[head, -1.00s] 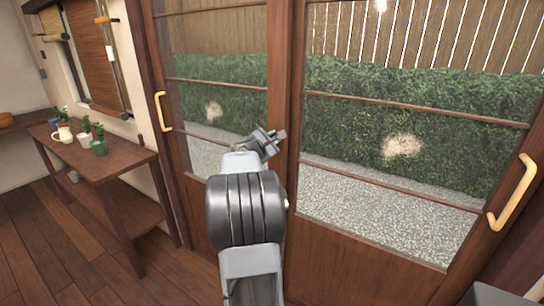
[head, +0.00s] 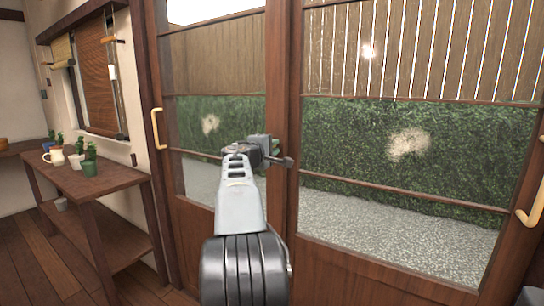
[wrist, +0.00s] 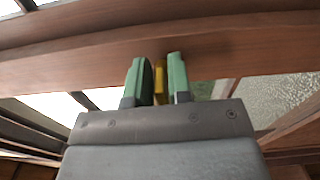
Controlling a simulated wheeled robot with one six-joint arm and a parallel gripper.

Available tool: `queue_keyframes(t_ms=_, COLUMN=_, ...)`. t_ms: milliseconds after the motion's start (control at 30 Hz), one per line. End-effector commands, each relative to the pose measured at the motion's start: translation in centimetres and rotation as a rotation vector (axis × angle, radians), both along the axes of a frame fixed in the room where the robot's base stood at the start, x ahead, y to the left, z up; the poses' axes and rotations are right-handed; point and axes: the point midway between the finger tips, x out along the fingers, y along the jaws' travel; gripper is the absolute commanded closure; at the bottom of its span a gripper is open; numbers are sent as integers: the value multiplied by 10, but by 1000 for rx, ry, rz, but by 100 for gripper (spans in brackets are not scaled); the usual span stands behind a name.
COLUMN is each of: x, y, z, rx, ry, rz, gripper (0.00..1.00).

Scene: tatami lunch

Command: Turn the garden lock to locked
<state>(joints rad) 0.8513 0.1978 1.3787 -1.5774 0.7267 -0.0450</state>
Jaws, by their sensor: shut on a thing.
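My gripper (head: 284,160) is at the wooden stile where the two glass garden doors meet, in the head view. In the wrist view its two green fingers (wrist: 157,65) are shut on a narrow yellow piece, the garden lock's turn piece (wrist: 160,72), against the brown wood. Only a thin strip of the lock shows between the fingers. Its base and the way it is turned are hidden. In the head view my gripper and arm cover the lock.
The left door has a pale handle (head: 158,128) and the right door another (head: 531,204) at the right edge. A wooden bench (head: 95,185) with several small pots and a white cup (head: 54,157) stands at the left. Hedge and gravel lie behind the glass.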

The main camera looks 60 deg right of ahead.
Motion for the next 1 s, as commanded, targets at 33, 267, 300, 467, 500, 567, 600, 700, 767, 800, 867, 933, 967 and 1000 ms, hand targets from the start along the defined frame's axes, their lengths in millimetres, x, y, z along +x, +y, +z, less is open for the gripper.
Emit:
queue_keyframes(t_ms=33, x=0, y=0, z=-3, rx=0, ry=-15, rz=-1, gripper=100)
queue_keyframes(t_ms=267, x=0, y=0, z=-2, rx=0, ry=-62, rz=-1, gripper=100)
queue_keyframes(t_ms=300, x=0, y=0, z=-2, rx=-1, ry=-65, rz=-1, gripper=100)
queue_keyframes(t_ms=467, x=0, y=0, z=-1, rx=0, ry=-70, rz=-1, gripper=100)
queue_keyframes(t_ms=500, x=0, y=0, z=-1, rx=0, ry=-70, rz=-2, gripper=100)
queue_keyframes(t_ms=567, x=0, y=0, z=-1, rx=0, ry=-70, rz=-1, gripper=100)
queue_keyframes(t_ms=600, x=0, y=0, z=-1, rx=0, ry=-70, rz=-1, gripper=100)
queue_keyframes(t_ms=700, x=0, y=0, z=-1, rx=0, ry=-70, rz=-1, gripper=100)
queue_keyframes(t_ms=767, x=0, y=0, z=-1, rx=0, ry=-70, rz=-1, gripper=78)
queue_keyframes(t_ms=800, x=0, y=0, z=-1, rx=0, ry=-69, rz=-1, gripper=74)
queue_keyframes(t_ms=867, x=0, y=0, z=-1, rx=0, ry=-69, rz=-1, gripper=69)
queue_keyframes(t_ms=933, x=0, y=0, z=-1, rx=-1, ry=-69, rz=-1, gripper=62)
queue_keyframes(t_ms=967, x=0, y=0, z=-1, rx=-1, ry=-69, rz=-1, gripper=59)
queue_keyframes(t_ms=1000, x=0, y=0, z=-1, rx=-1, ry=-69, rz=-1, gripper=58)
